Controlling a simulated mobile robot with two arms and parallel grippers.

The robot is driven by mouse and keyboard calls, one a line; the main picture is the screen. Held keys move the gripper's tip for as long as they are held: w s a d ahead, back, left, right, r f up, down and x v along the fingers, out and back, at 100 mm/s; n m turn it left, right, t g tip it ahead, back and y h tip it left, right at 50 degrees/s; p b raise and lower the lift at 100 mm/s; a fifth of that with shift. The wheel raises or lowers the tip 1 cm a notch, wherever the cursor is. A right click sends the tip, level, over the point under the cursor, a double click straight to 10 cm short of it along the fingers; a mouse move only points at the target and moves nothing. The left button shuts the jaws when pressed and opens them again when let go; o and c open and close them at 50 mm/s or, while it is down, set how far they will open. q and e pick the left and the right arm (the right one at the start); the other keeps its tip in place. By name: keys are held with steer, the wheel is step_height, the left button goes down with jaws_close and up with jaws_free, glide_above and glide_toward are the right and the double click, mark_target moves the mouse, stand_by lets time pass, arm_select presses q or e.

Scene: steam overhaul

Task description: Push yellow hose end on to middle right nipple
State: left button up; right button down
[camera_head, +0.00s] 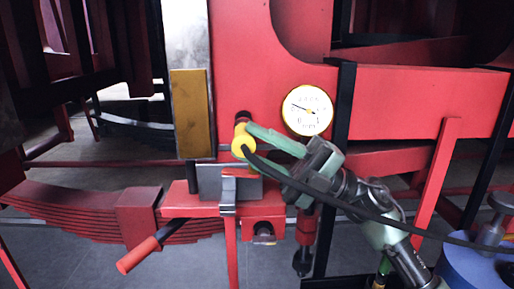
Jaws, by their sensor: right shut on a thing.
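The yellow hose end (242,140) is in front of the red frame, left of the round gauge. A black hose (360,208) runs from it down and right across my arm. My right gripper (243,147) reaches in from the lower right, its green fingers shut on the yellow hose end. A short dark red stub (243,116), perhaps the nipple, shows right at the top of the yellow end. I cannot tell whether the two are joined or just lined up. Other nipples are not clearly visible. My left gripper is not in view.
A yellow-rimmed gauge (307,110) sits close to the right of my fingers. Below is a vise (214,183) on a red stand, with a red-handled lever (138,254). A black upright post (340,125) stands beside the gauge. A blue round object (470,268) is at the lower right.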

steer(key=shift+s, duration=0.25)
steer(key=shift+s, duration=0.25)
steer(key=shift+w, duration=0.35)
stand_by(0.6)
steer(key=shift+w+a+r, duration=0.1)
steer(key=shift+w, duration=0.3)
steer(key=shift+w, duration=0.1)
steer(key=shift+w+r, duration=0.1)
steer(key=shift+w, duration=0.35)
steer(key=shift+w, duration=0.1)
